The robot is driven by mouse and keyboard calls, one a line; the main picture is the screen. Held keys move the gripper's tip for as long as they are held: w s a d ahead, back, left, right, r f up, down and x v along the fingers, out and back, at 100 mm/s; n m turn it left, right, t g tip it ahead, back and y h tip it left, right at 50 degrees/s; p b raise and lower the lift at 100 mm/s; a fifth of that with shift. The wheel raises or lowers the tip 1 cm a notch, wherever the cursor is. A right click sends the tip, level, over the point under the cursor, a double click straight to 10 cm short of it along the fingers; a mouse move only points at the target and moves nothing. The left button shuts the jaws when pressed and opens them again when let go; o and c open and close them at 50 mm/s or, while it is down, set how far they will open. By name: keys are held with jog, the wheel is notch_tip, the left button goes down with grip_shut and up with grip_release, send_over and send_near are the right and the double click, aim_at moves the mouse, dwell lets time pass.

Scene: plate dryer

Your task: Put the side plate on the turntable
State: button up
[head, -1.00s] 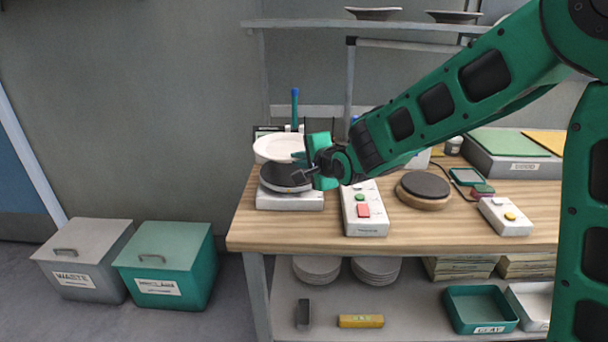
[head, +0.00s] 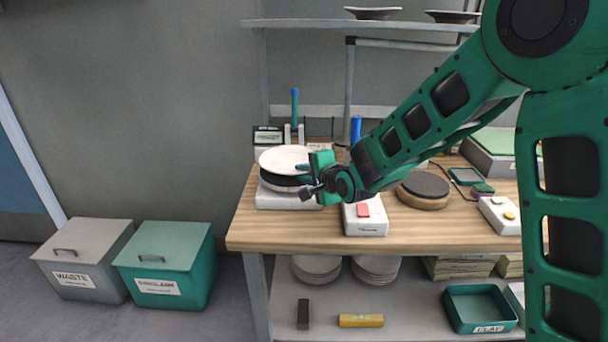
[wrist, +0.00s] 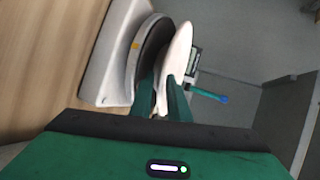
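The white side plate (head: 283,157) is level in my gripper, directly over the turntable in the head view. The turntable has a dark round top (head: 283,181) on a pale base (head: 285,200) at the table's left end. My gripper (head: 302,170) holds the plate by its right rim. In the wrist view the plate (wrist: 180,55) lies between the two fingers (wrist: 162,95). The dark top (wrist: 150,50) is close beside the plate there. I cannot tell whether plate and top touch. Part of the turntable is hidden by the plate and gripper.
A control box with a red button (head: 364,211) stands right of the turntable. A round dark-topped wooden stand (head: 423,189) is further right. A display box (head: 268,137) and a blue-topped upright tool (head: 294,105) stand behind. The wooden table's front strip (head: 300,235) is clear.

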jog(key=v, duration=1.2)
jog(key=shift+r, duration=0.15)
jog(key=d+h, duration=0.1)
jog(key=d, duration=0.3)
jog(key=s+d+f+n+g+h, duration=0.1)
jog(key=d, duration=0.4)
jog(key=s+d+f+g+h, duration=0.1)
jog(key=d, duration=0.3)
jog(key=shift+s+d+f+n+h, duration=0.2)
jog(key=shift+d+n+h, duration=0.1)
jog(key=shift+d+n, duration=0.1)
jog(key=s+d+f+n+g+h, duration=0.2)
jog(key=s+d+g, duration=0.2)
jog(key=s+d, duration=0.6)
jog(key=s+d+f+n+g+h, duration=0.1)
jog(key=s+d+g+h, duration=0.15)
jog(key=s+d, duration=0.85)
jog(key=s+n+g+y, duration=0.1)
jog(key=s+g, duration=0.3)
jog(key=s, duration=0.8)
jog(key=shift+d+y, duration=0.3)
jog(key=shift+y, duration=0.25)
